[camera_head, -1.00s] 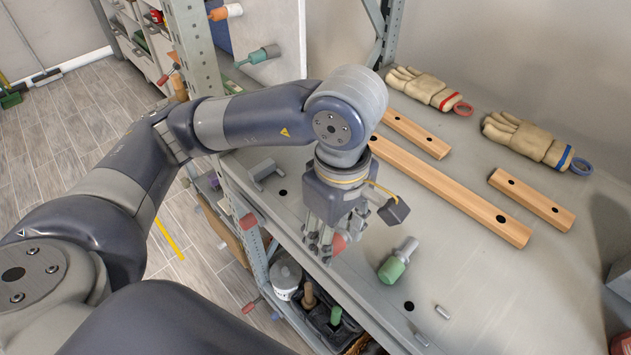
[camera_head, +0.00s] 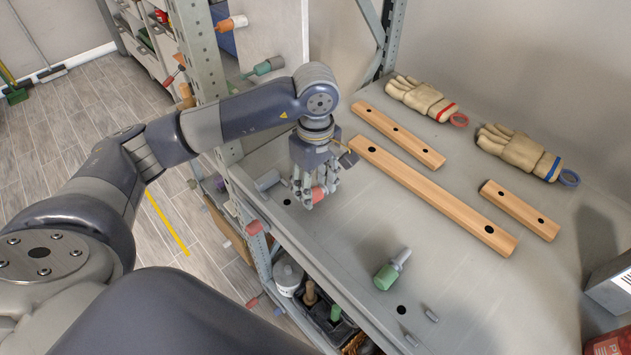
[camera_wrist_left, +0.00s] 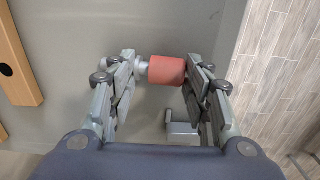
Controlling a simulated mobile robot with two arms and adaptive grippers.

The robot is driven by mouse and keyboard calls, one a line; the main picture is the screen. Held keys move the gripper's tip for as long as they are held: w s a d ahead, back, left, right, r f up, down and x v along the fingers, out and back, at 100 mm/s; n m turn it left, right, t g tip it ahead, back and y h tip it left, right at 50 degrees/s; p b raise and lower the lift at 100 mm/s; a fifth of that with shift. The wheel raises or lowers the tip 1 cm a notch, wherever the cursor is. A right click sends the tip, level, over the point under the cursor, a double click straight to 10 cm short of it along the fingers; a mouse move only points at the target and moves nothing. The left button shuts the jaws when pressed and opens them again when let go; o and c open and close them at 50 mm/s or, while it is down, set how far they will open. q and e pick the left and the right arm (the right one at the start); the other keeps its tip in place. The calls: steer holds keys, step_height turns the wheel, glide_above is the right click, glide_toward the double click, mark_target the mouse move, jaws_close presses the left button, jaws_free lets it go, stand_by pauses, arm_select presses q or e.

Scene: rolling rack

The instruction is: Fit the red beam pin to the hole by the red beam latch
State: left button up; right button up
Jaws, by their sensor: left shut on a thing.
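My left gripper (camera_head: 315,196) is shut on the red pin (camera_head: 319,193) and holds it over the left part of the grey shelf. In the left wrist view the red pin (camera_wrist_left: 166,70) lies crosswise between the fingers, its pale metal end to the left. A dark hole (camera_head: 287,201) in the shelf is just left of the gripper, beside a grey latch block (camera_head: 267,180). The block also shows in the left wrist view (camera_wrist_left: 180,130), below the pin. I cannot tell whether this is the red beam latch. My right gripper is not in view.
A green-handled pin (camera_head: 386,276) lies near another hole (camera_head: 401,310) and a small grey piece (camera_head: 431,316). Wooden beams (camera_head: 430,193) lie behind the gripper, and gloves (camera_head: 421,98) at the back. A rack post (camera_head: 200,65) stands to the left.

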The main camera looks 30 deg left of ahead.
arm_select(q)
steer(key=shift+f, duration=0.4)
steer(key=shift+s+f, duration=0.15)
steer(key=shift+f, duration=0.1)
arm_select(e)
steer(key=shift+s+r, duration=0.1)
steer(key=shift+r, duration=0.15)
arm_select(q)
steer(key=o, duration=1.4)
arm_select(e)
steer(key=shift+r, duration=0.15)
